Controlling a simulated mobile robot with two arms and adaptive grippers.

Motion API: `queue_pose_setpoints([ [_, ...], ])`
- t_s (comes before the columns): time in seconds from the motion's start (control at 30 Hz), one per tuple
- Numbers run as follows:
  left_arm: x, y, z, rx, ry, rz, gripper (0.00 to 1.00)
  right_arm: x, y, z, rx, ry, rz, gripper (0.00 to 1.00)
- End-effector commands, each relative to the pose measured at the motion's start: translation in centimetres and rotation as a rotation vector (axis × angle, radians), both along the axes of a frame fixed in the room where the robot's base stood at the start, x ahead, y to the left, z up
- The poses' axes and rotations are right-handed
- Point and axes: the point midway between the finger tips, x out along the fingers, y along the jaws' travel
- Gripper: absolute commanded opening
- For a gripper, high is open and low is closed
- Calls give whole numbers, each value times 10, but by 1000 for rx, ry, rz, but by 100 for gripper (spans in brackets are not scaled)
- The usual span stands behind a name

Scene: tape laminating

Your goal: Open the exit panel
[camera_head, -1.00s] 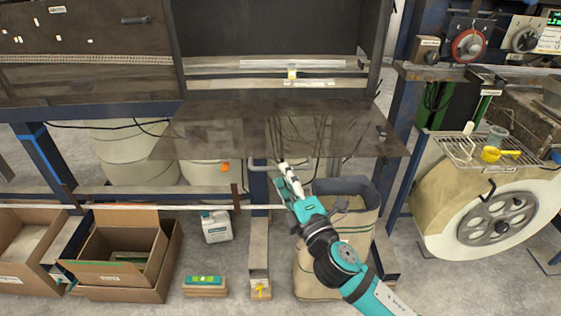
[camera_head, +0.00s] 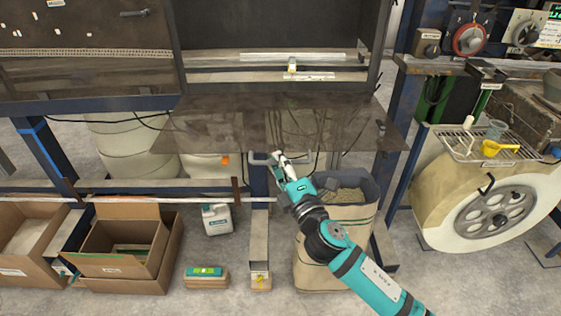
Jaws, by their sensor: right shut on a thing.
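The exit panel (camera_head: 215,122) is a brown, see-through sheet jutting out from below the dark machine opening, in the middle of the head view. A pale bar handle (camera_head: 259,160) shows at its front edge. My right gripper (camera_head: 279,157) is at that handle, reaching up from the lower right, and is shut on it. The fingers cover part of the handle. My left gripper is not in view.
An open sack (camera_head: 335,240) stands below my right arm. Cardboard boxes (camera_head: 110,265), a white jug (camera_head: 217,219) and a beam (camera_head: 259,235) are on the left and middle. A large wheel drum (camera_head: 440,210) stands at right.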

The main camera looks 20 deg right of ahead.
Motion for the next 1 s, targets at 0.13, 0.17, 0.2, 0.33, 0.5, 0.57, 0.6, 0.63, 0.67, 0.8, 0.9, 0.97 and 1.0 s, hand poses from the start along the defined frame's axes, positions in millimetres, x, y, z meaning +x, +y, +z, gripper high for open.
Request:
queue_pose_setpoints([
  [0.13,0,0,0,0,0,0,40,0,0,0,1,0,0,0],
  [0.17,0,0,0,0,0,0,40,0,0,0,1,0,0,0],
  [0.2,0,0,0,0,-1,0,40,0,0,0,1,0,0,0],
  [0.33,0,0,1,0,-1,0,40,0,0,1,2,0,0,0],
  [0.5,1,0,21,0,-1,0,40,1,-1,24,3,-3,0,0],
  [0.57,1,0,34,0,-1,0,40,3,-1,38,4,-3,0,0],
  [0.6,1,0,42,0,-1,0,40,3,-1,47,5,-4,0,0],
  [0.63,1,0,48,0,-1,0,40,4,-1,54,4,-4,0,0],
  [0.67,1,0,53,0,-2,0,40,5,-2,60,4,-4,0,0],
  [0.8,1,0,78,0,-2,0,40,10,-3,88,4,-4,1,0],
  [0.9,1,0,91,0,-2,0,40,15,-4,103,3,-4,1,0],
  [0.97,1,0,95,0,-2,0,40,17,-5,108,4,-3,2,0],
  [1.0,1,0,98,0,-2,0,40,18,-5,111,4,-2,2,0],
])
